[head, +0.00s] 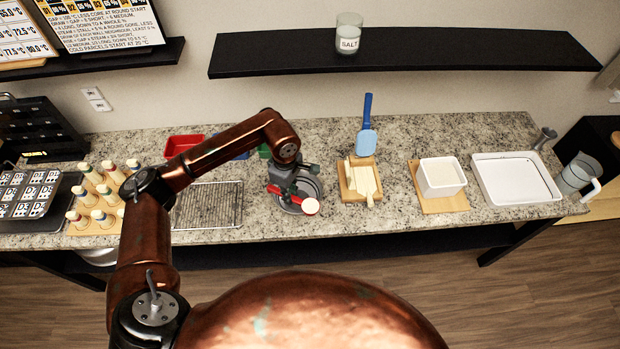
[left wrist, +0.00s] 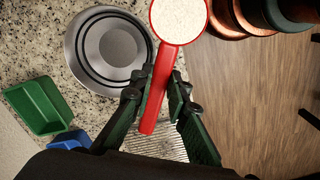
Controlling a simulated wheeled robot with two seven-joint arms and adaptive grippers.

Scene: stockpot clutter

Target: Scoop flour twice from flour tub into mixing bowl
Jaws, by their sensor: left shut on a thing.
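My left gripper (head: 293,191) is shut on the handle of a red scoop (left wrist: 155,105). The scoop's round cup (head: 310,206) is full of white flour (left wrist: 180,18) and looks about level. The steel mixing bowl (left wrist: 112,48) is beside the scoop in the left wrist view, and no flour shows in it. In the head view the bowl (head: 317,187) is partly hidden under my gripper and the scoop. A white square tub (head: 440,190), seemingly the flour tub, stands on a wooden board to the right, with pale contents. My right gripper is not in view.
A wooden board (head: 347,193) with pale wooden tools and an upright blue tool (head: 366,140) are right of the bowl. A white tray (head: 515,190) and a clear jug (head: 577,174) are farther right. A wire rack (head: 210,205) and pegged block are left.

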